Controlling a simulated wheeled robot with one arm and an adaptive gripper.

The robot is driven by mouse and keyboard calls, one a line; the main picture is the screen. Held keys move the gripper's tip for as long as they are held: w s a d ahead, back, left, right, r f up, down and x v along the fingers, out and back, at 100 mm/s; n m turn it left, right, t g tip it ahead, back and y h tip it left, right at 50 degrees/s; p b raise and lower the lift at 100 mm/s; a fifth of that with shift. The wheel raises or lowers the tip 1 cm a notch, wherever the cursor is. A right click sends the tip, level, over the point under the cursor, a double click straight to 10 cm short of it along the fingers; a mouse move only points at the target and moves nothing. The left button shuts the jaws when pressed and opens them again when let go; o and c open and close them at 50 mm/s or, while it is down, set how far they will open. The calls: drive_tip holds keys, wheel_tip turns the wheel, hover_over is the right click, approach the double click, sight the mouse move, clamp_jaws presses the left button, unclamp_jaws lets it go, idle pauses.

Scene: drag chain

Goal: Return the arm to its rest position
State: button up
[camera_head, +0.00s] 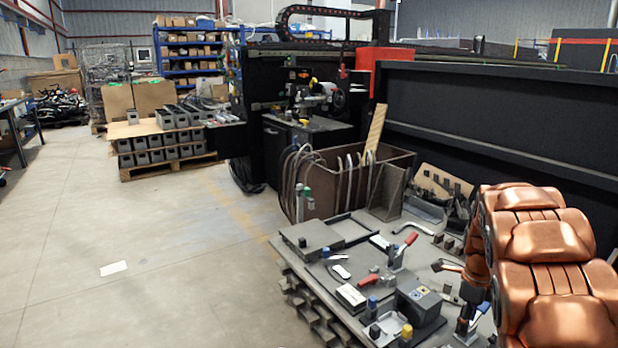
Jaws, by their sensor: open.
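My copper-coloured arm (545,255) fills the lower right of the head view, bent and partly cut off by the picture's edge. My gripper (466,318) hangs small and dark below the wrist, over the right part of the workbench (300,258). Its jaws are open, and I see nothing held between them. The gripper is partly hidden by the arm, and whether it touches anything on the bench is not clear.
On the bench are a dark grey box (418,305), red-handled clamps (397,250), a flat grey case (312,238) and small parts. A brown bin (340,180) stands behind. A black machine wall (490,125) runs along the right.

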drive_tip(key=s+a+r+n+p, duration=0.3)
drive_tip(key=s+r+p, duration=0.1)
drive_tip(key=r, duration=0.3)
drive_tip(key=s+a+r+n+p, duration=0.3)
drive_tip(key=a+r, duration=0.1)
drive_tip(key=r, duration=0.3)
drive_tip(key=s+a+r+n+p, duration=0.4)
drive_tip(key=s+r+n+p, duration=0.3)
drive_tip(key=s, duration=0.2)
drive_tip(key=s+a+r+n+g+p, duration=0.1)
drive_tip(key=s+a+r+n+p, duration=0.4)
drive_tip(key=s+r+n+p, duration=0.2)
drive_tip(key=s+a+r+n+p, duration=0.4)
drive_tip(key=s+r+n+p, duration=0.2)
drive_tip(key=s, duration=0.6)
wheel_tip(320, 180, up, 3)
drive_tip(key=shift+a+f+n+g+p, duration=0.2)
drive_tip(key=shift+a+n+g+p, duration=0.15)
drive_tip(key=shift+p, duration=0.4)
